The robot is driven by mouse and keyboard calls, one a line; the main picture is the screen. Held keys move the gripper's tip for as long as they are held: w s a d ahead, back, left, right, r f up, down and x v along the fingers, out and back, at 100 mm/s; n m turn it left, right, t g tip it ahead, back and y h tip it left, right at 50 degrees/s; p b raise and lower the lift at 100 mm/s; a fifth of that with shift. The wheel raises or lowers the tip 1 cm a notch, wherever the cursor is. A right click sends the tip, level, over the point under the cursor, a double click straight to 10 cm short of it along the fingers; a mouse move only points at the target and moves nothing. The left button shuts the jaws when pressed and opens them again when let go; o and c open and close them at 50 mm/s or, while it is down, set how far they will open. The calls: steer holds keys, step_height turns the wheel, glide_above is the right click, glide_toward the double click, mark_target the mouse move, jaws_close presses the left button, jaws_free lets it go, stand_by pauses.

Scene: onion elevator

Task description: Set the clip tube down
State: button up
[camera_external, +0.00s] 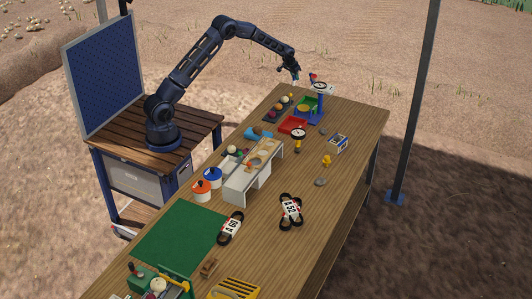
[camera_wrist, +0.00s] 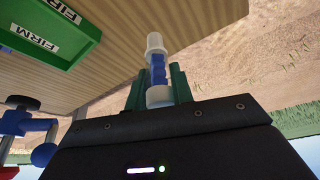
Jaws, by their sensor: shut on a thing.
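My gripper (camera_external: 294,76) is out at the far end of the long wooden table (camera_external: 345,195), raised above its edge. In the wrist view my gripper (camera_wrist: 158,90) has its green fingers closed around the clip tube (camera_wrist: 155,45), a small tube with a white top, a blue middle and a pale lower end. The tube stands between the fingers, with its white end pointing away from the wrist. In the external view the tube is too small to make out clearly.
A green tray labelled FIRM (camera_wrist: 45,30) lies on the table in the wrist view. In the external view, a blue stand with a dial (camera_external: 320,90), a red tray (camera_external: 292,125) and a dark tray of onions (camera_external: 278,108) are near the gripper. The table's right side has bare wood.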

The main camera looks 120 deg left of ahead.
mark_target(294, 81)
steer(key=shift+f, duration=3)
steer(key=o, duration=1)
steer(key=shift+f, duration=0.1)
steer(key=v, duration=1.2)
